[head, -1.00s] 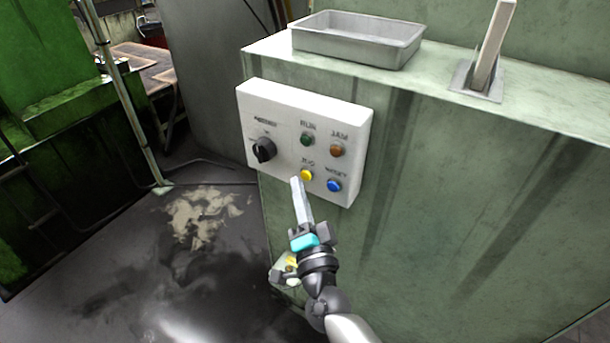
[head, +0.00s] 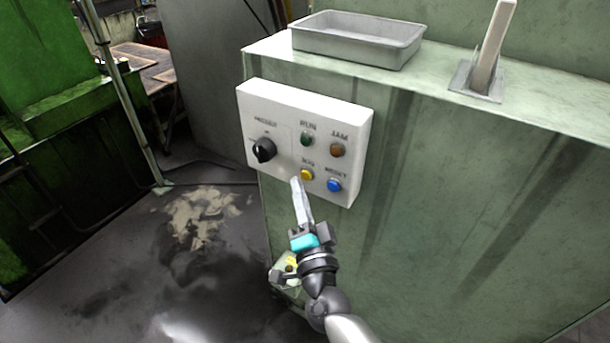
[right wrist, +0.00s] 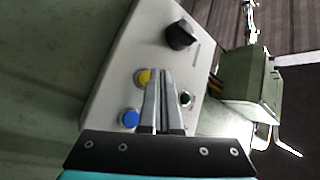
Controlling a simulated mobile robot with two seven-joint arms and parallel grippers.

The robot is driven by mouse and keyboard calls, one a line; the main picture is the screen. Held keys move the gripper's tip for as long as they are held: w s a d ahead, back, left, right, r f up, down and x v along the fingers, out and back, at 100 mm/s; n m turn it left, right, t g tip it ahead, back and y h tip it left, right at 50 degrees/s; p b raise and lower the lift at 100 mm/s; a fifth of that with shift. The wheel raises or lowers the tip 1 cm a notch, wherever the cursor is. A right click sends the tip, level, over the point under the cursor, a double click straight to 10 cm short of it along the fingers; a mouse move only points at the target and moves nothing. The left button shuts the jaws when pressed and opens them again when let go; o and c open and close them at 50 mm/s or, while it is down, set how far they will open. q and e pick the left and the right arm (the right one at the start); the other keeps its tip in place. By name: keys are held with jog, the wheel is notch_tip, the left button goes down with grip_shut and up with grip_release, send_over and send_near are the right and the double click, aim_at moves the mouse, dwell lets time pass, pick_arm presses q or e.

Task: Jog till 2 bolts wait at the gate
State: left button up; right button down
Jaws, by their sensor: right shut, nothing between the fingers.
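The white control panel (head: 284,112) is fixed to the green machine side. It carries a black selector knob (head: 263,150), a dark green RUN button (head: 307,139), an amber JAM lamp (head: 337,150), a yellow JOG button (head: 306,174) and a blue RESET button (head: 334,185). My right gripper (head: 297,182) is shut and empty, its tips just below and left of the yellow button. In the right wrist view the shut fingers (right wrist: 164,75) lie beside the yellow button (right wrist: 142,77); I cannot tell whether they touch it. No bolts or gate show. My left gripper is not in view.
A grey metal tray (head: 340,50) sits on top of the green cabinet (head: 450,170). A lever on a plate (head: 488,60) stands to its right. The dark floor (head: 130,260) left of the cabinet is open, with a pale stain.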

jog(key=shift+w+d, duration=0.1)
dwell(0.6)
jog(key=shift+w+d, duration=0.15)
jog(key=shift+w, duration=0.1)
jog(key=shift+w+d, duration=0.3)
jog(key=shift+w, duration=0.05)
dwell(1.4)
jog(key=shift+s+a, duration=0.1)
dwell(1.3)
jog(key=shift+s+a, duration=0.45)
jog(key=shift+s, duration=0.15)
jog(key=shift+s+p, duration=0.1)
jog(key=shift+p, duration=0.2)
jog(key=s+a, duration=0.1)
jog(key=s, duration=0.1)
jog(key=s+a+p, duration=0.1)
jog(key=s+a, duration=0.1)
